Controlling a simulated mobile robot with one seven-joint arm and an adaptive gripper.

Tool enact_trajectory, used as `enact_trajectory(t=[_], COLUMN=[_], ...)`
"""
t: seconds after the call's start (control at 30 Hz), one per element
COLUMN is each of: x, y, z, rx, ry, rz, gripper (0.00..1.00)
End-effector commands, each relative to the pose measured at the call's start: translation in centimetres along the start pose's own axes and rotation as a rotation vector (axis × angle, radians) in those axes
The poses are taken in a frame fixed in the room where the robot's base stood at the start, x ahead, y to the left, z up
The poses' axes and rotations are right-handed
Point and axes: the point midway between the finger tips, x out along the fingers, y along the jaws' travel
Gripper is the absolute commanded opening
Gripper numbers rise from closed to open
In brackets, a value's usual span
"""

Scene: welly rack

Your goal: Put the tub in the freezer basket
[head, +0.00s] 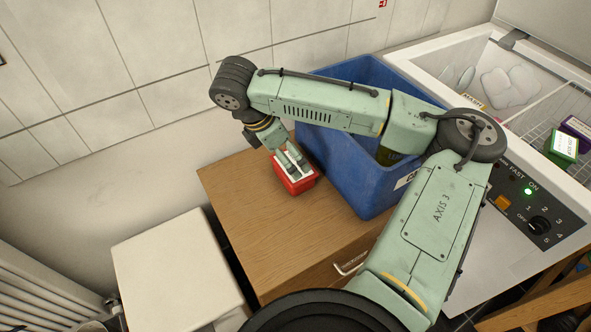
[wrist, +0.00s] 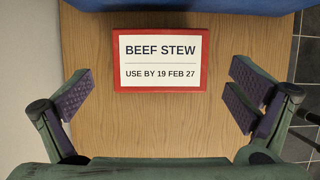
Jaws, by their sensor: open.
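The tub (head: 298,187) is red with a white lid label. It sits on the wooden cabinet top beside the blue crate. In the wrist view the tub (wrist: 204,70) lies flat, its label reading "BEEF STEW, USE BY 19 FEB 27". My gripper (head: 289,160) is over the tub, partly hiding it. In the wrist view my gripper (wrist: 163,92) is open and empty, its fingers wide apart, with the tub ahead between them. The wire freezer basket (head: 535,122) is inside the open chest freezer (head: 436,50) at the right, partly cut off by the frame.
A blue crate (head: 330,150) stands on the wooden cabinet (head: 240,200), between the tub and the freezer. Green (head: 563,147) and purple (head: 577,128) boxes are in the freezer. White bags (head: 510,86) lie at its back. A white unit (head: 180,270) stands at the left.

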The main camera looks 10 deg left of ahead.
Motion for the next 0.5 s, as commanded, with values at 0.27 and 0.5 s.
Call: enact_trajectory(t=[0.27,0.5], x=[2.4,5.7], y=[-0.1,-0.1], z=[-0.2,-0.4], rx=[-0.001,0.000], ry=[0.000,0.001], rz=[0.000,0.002], gripper=[1.00,1.00])
